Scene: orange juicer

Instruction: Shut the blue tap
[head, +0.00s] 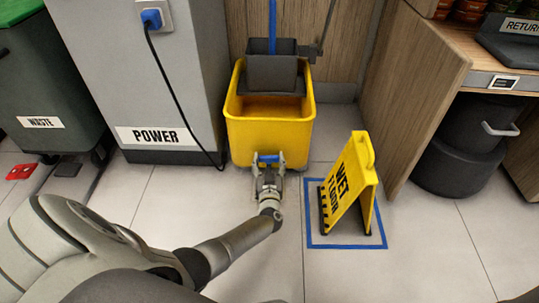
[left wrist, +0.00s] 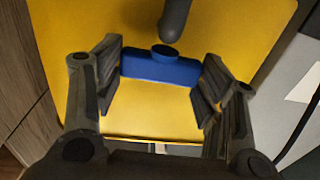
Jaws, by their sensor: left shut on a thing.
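The blue tap (head: 268,158) is on the front of the yellow mop bucket (head: 268,134), low down. In the left wrist view the tap's blue handle (left wrist: 160,68) lies crosswise in front of the yellow wall, with a dark grey pipe (left wrist: 175,20) beside its round hub. My left gripper (head: 268,163) is at the bucket's front, shut on the tap handle, with one finger at each end of it. It also shows in the left wrist view (left wrist: 160,78). My right gripper is not in view.
A yellow wet floor sign (head: 350,180) stands inside a blue taped square, right of my left gripper. A grey power cabinet (head: 150,85) with a black cable (head: 175,88) is left of the bucket. A wooden counter (head: 425,75) is at right. Floor between is clear.

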